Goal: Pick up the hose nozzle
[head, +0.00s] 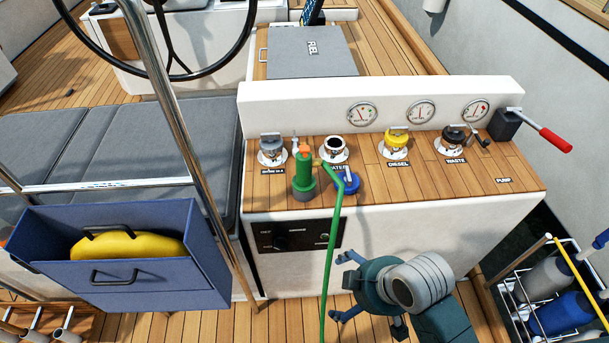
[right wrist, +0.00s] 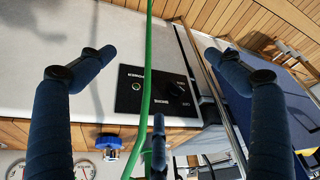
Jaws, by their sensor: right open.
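The hose nozzle (head: 303,175) is green with an orange top and a grey lower end. It stands upright at the front of the wooden console top, beside the open water filler (head: 333,150). Its green hose (head: 331,250) hangs down the console's front and also crosses the right wrist view (right wrist: 148,80). My right gripper (head: 346,287) is open and empty, low in front of the console, to the right of the hose and apart from the nozzle. In the right wrist view its fingers (right wrist: 158,100) are spread, with the hose farther off between them. My left gripper is out of view.
A blue cap (head: 346,182) lies by the water filler. A grey-capped filler (head: 271,150), a yellow diesel cap (head: 397,143) and a black waste cap (head: 454,140) share the console. A blue bin (head: 140,273) and steel rail (head: 190,150) stand left; a bottle rack (head: 515,290) stands right.

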